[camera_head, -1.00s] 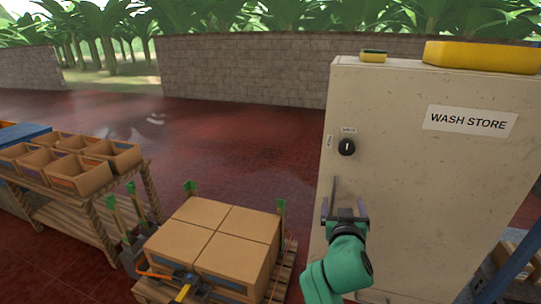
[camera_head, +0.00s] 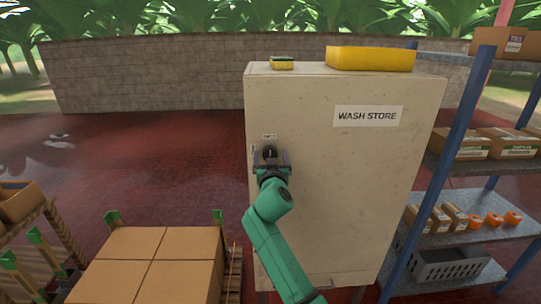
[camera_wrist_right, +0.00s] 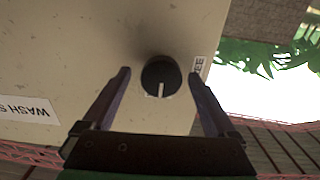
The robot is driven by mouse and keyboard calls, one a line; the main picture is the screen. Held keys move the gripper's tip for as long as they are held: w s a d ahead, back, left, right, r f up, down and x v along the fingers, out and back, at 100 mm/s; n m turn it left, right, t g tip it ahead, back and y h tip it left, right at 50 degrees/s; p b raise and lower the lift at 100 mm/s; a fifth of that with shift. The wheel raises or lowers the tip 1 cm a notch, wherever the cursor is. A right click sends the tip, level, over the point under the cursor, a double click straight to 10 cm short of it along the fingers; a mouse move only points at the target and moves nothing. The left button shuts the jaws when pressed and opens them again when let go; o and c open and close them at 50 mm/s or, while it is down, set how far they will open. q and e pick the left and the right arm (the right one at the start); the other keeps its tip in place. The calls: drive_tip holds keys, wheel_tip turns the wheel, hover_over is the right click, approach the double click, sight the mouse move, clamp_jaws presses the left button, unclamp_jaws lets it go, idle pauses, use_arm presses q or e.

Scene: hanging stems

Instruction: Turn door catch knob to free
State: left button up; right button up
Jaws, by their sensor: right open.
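The door catch knob (camera_wrist_right: 160,76) is a round black knob with a white pointer line, on the pale face of the wash store cabinet (camera_head: 330,220). In the wrist view it lies between the spread fingers of my right gripper (camera_wrist_right: 161,88), with a gap on each side. A label reading "EE" at its visible end (camera_wrist_right: 198,68) is beside the knob, partly covered by a finger. In the head view my right gripper (camera_head: 270,158) is in front of the knob and mostly hides it. My left gripper is not in view.
A yellow block (camera_head: 370,59) and a small sponge (camera_head: 282,63) lie on top of the cabinet. A blue-framed shelf (camera_head: 470,160) stands close on the right. Stacked cardboard boxes (camera_head: 150,262) are at the lower left. Open red floor (camera_head: 180,150) lies left of the cabinet.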

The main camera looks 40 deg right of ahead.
drive_tip(key=shift+w, duration=0.1)
drive_tip(key=shift+c, duration=0.4)
drive_tip(key=c, duration=1.3)
drive_tip(key=shift+n, duration=0.3)
drive_tip(key=n+p, duration=0.1)
drive_tip(key=n, duration=0.3)
drive_tip(key=n+p, duration=0.1)
drive_tip(key=n, duration=0.3)
drive_tip(key=shift+n, duration=0.4)
drive_tip(key=n+p, duration=0.2)
drive_tip(key=n, duration=0.3)
drive_tip(key=shift+n+p, duration=0.85)
drive_tip(key=shift+n, duration=0.85)
drive_tip(key=shift+a+f, duration=0.1)
